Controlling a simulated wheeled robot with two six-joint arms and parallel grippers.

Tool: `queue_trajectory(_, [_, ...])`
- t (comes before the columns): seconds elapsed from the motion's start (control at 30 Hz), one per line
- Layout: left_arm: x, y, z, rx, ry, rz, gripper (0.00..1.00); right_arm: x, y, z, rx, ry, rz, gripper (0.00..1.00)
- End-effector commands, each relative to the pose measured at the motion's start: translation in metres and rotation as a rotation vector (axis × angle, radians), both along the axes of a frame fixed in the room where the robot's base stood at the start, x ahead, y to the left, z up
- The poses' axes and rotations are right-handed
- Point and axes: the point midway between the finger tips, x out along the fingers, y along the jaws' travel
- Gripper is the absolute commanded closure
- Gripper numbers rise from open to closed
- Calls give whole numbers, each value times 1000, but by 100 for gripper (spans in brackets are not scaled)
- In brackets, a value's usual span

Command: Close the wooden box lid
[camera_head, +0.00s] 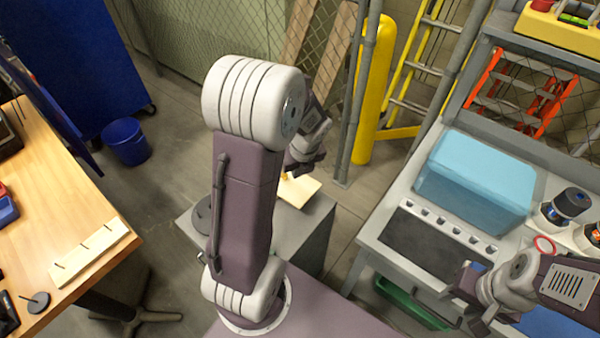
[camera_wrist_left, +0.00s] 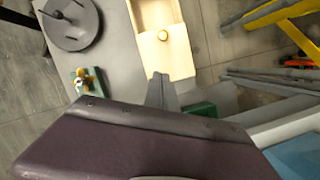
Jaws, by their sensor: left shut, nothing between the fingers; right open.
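The pale wooden box (camera_wrist_left: 142,14) lies on a grey surface at the top middle of the left wrist view. An open recess shows at its upper part. A flat pale panel that looks like the lid (camera_wrist_left: 165,58), with a small round knob, covers the lower part. In the head view the box (camera_head: 300,192) is partly hidden behind my left arm. My left gripper (camera_head: 297,172) is shut and empty, over the box in the head view. Its fingers (camera_wrist_left: 159,84) show just by the panel's lower edge; contact cannot be told. My right gripper (camera_head: 462,297) is open, far right by the workbench.
The box stands on a grey block (camera_head: 312,232). A dark round disc (camera_wrist_left: 72,22) and a small green and yellow item (camera_wrist_left: 88,82) lie left of it. A wooden table (camera_head: 75,215) is at left; a workbench with a blue case (camera_head: 478,178) is at right.

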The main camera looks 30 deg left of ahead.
Motion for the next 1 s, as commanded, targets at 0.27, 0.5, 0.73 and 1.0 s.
queue_trajectory(0.27, [2, 6, -28, -2, 5, 3, 100, 0, 0, -11, 0, 0, 0, 56])
queue_trajectory(0.5, [10, 19, -81, -3, 3, 3, 100, 0, 0, -33, 0, 0, 0, 56])
queue_trajectory(0.73, [25, 42, -99, -2, -1, 8, 100, 0, 0, -31, 0, 0, 0, 56])
queue_trajectory(1.0, [35, 57, -104, -1, 0, 4, 100, 0, 0, -29, 0, 0, 0, 56])
